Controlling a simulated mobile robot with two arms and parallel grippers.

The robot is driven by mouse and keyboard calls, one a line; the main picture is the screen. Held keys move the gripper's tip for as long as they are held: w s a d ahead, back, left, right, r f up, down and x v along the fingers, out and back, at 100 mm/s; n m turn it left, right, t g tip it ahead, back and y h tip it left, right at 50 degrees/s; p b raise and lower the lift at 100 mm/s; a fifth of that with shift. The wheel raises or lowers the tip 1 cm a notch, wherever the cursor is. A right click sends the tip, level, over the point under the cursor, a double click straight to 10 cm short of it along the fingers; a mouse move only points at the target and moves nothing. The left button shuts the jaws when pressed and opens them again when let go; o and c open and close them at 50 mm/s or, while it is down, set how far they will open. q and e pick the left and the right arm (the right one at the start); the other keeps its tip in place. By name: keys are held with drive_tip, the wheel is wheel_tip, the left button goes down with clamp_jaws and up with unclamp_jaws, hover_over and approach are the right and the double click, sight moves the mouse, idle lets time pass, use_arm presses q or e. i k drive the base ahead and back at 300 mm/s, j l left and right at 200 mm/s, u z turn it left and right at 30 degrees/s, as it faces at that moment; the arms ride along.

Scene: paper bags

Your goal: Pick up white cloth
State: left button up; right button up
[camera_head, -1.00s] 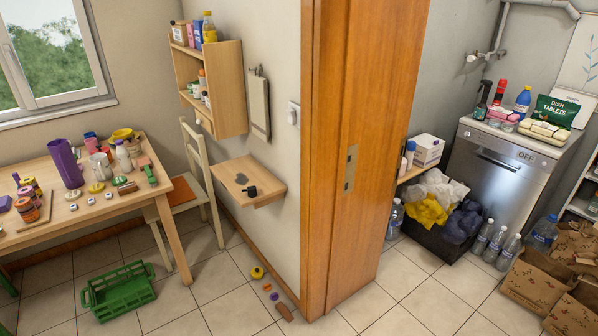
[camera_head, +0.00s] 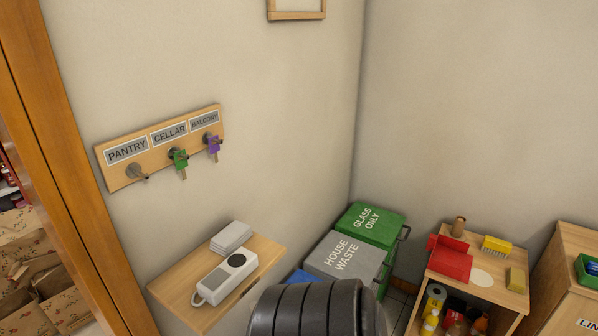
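A small stack of flat, pale grey-white pieces (camera_head: 232,237) lies on the wooden wall shelf (camera_head: 262,262). I cannot tell whether it is cloth or paper. No other thing that is clearly a white cloth shows. Neither of my grippers is recognisable in the view. A dark, ribbed rounded shape covers the bottom middle and hides the floor and the shelf's near right part.
A white handheld device (camera_head: 227,278) lies beside the stack. A key board (camera_head: 160,148) hangs above. Bins with green (camera_head: 372,225) and grey (camera_head: 345,257) lids stand right of the shelf. A wooden cabinet (camera_head: 497,297) holds red and yellow things. A door frame (camera_head: 60,150) stands left.

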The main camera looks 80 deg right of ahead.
sight(229, 240)
drive_tip(key=z, duration=2.05)
drive_tip(key=i+l+u, duration=0.15)
drive_tip(key=l+u, duration=0.15)
drive_tip(key=i+l+u, duration=0.1)
drive_tip(key=l+u, duration=0.55)
drive_tip(key=i+j, duration=0.05)
